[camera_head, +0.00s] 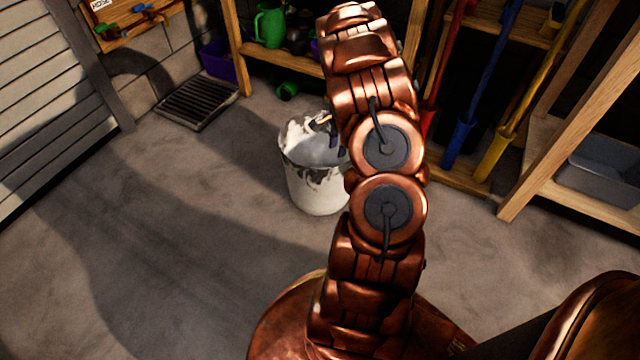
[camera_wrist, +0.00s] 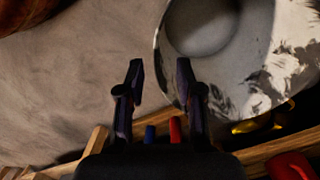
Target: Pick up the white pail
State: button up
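The white pail (camera_head: 318,190), marked with dark patches, stands upright on the concrete floor, left of my arm in the head view. My arm hides part of its right side. In the wrist view the pail (camera_wrist: 245,72) fills the upper right, with its round opening toward the top. My gripper (camera_wrist: 160,78) is open, with two dark fingers apart and nothing clasped. The pail's left edge appears between the fingertips, with the right finger overlapping the pail and the left finger over floor. I cannot tell whether either finger touches it. In the head view the gripper is mostly hidden near the pail's rim.
A wooden shelf with a green watering can (camera_head: 269,25) stands behind the pail. Red, blue (camera_head: 460,138) and yellow poles lean at the right, beside a rack with a grey bin (camera_head: 603,168). A floor drain grate (camera_head: 198,101) lies at back left. Floor left and front is clear.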

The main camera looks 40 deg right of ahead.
aim_at(340, 166)
jog(key=shift+m, duration=0.5)
jog(key=f+b, duration=0.1)
jog(key=f, duration=0.2)
jog(key=f+b, duration=0.1)
jog(key=f, duration=0.3)
jog(key=d+f+b, duration=0.1)
jog(key=f+b, duration=0.1)
jog(key=f, duration=0.2)
jog(key=shift+s+f, duration=0.1)
jog(key=shift+s, duration=0.1)
jog(key=shift+a+f, duration=0.2)
jog(key=shift+f, duration=0.5)
grip_shut()
